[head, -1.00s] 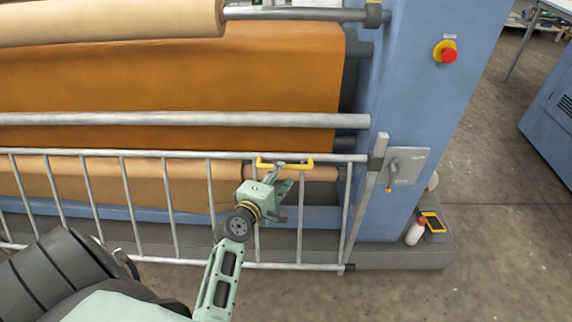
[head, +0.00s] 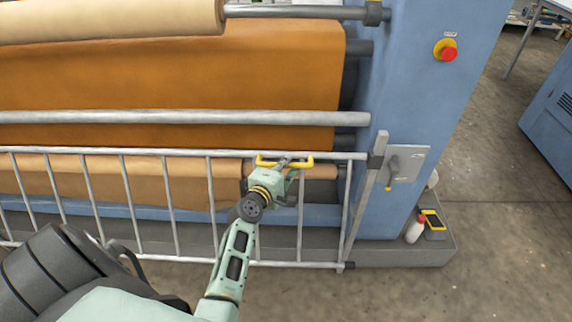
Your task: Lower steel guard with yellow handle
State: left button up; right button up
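The steel guard (head: 90,153) is a barred rail frame standing upright across the front of the press. Its yellow handle (head: 305,161) sits on the top rail, near the right end. My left gripper (head: 285,163) is at the middle of the handle, with its fingers pointing away from me. One grey finger overlaps the yellow bar in the picture. The wrist and palm hide much of the fingers, so I cannot tell whether they are closed on the bar. My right gripper is out of view.
A latch plate with a lever (head: 393,170) is on the blue press column (head: 440,110) beside the guard's right end. A red stop button (head: 449,54) is higher up. A bottle (head: 415,230) stands on the base ledge. Bare floor (head: 500,240) lies to the right.

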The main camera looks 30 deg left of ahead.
pick_arm(q)
grip_shut()
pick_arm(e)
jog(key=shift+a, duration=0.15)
